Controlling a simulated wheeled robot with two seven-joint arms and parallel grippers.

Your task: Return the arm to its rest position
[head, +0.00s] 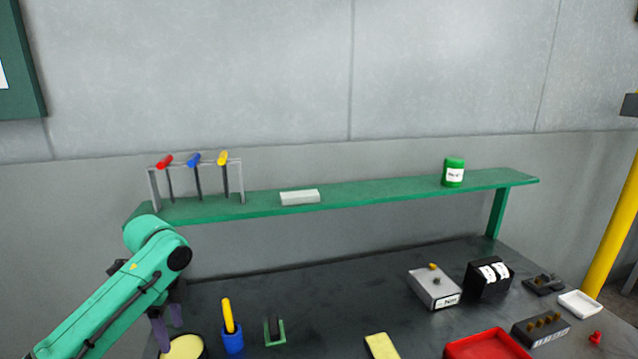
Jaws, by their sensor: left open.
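My left arm (110,300) is green and comes in from the lower left, reaching over the left end of the dark bench. My left gripper (166,326) points down and is open, with its purple-grey fingers just above or behind a round pale yellow pad in a dark rim (183,348). Whether the fingers touch the pad cannot be told. Nothing shows between the fingers. My right gripper is not in view.
A green shelf (380,192) holds a screwdriver rack (197,178), a white block (300,197) and a green can (453,172). On the bench (330,290) stand a blue cup (232,343), a grey box (434,291), a black box (489,280) and a red tray (487,346).

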